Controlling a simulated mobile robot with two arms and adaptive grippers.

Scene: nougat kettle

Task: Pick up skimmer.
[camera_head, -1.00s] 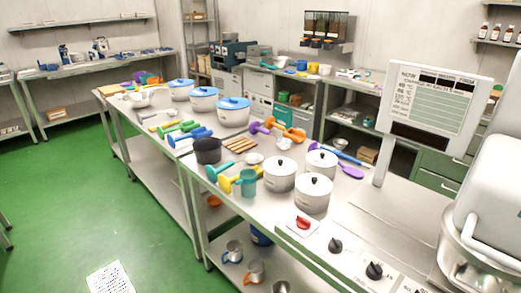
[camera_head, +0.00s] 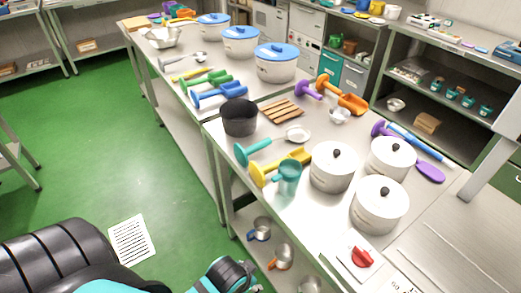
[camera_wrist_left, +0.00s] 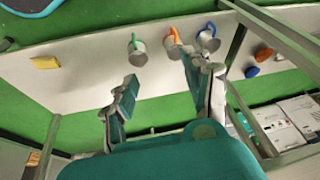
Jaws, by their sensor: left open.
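I cannot tell for sure which utensil is the skimmer. A long silver utensil with a round head (camera_head: 199,56) lies on the far left part of the table. A teal-handled tool (camera_head: 262,146) lies nearer, with a small pale round dish or head (camera_head: 297,134) close to its right end; I cannot tell whether they are joined. My left gripper (camera_wrist_left: 156,68) is open and empty in the left wrist view, with cups and a shelf beyond its fingers. Parts of my arm show at the bottom left of the head view. My right gripper is not in view.
White lidded pots (camera_head: 333,166) crowd the table's near right. Metal cups (camera_head: 262,228) sit on the lower shelf.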

